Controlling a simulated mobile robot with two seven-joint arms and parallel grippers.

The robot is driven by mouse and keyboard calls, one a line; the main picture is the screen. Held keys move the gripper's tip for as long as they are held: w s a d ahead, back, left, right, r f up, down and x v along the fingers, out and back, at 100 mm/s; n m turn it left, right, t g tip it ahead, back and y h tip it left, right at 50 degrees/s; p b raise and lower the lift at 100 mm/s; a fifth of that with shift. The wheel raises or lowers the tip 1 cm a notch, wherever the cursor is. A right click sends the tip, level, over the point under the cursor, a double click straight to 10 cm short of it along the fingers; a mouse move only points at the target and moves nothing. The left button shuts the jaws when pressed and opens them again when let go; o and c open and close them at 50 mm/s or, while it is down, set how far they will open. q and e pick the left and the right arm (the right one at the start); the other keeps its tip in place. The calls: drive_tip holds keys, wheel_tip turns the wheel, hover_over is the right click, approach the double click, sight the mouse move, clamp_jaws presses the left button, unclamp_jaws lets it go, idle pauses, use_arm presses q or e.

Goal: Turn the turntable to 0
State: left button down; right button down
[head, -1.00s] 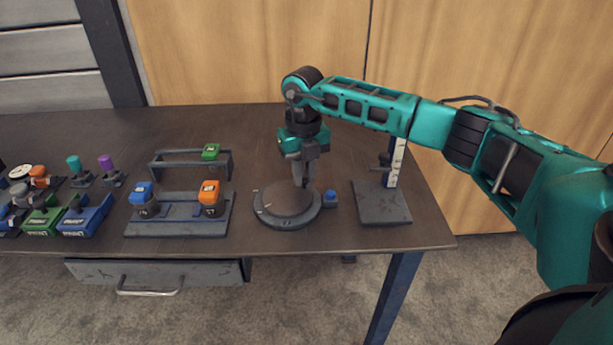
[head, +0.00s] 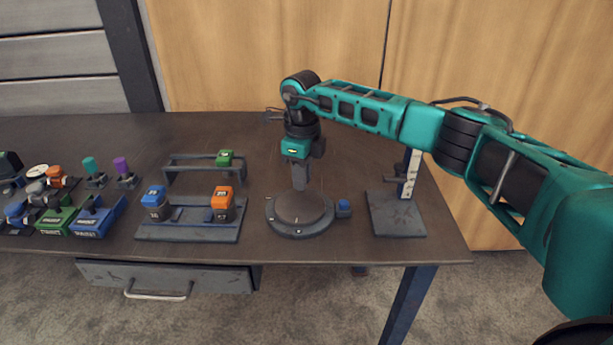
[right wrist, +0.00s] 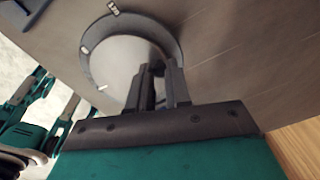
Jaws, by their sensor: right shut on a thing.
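The turntable (head: 299,211) is a round dark disc in a grey ring with small white marks, near the front edge of the table. My right gripper (head: 301,186) points down at the disc's far side and is shut on a part of the turntable, which the fingers hide. In the right wrist view, the closed fingers (right wrist: 160,82) overlap the edge of the turntable's pale disc (right wrist: 118,68), and white marks show on its ring. My left gripper is out of view.
A small blue block (head: 343,208) sits right beside the turntable. A stand with a white upright scale (head: 397,213) is further right. A rack with blue and orange blocks (head: 188,231) stands left. Coloured parts and bins (head: 97,222) fill the far left.

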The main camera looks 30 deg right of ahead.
drive_tip(key=shift+w+a+n, duration=0.15)
drive_tip(key=shift+a+n, duration=0.05)
drive_tip(key=shift+n, duration=0.3)
drive_tip(key=c, duration=1.1)
unclamp_jaws()
drive_tip(key=shift+o, duration=0.2)
drive_tip(key=shift+r, duration=0.1)
wheel_tip(320, 180, up, 13)
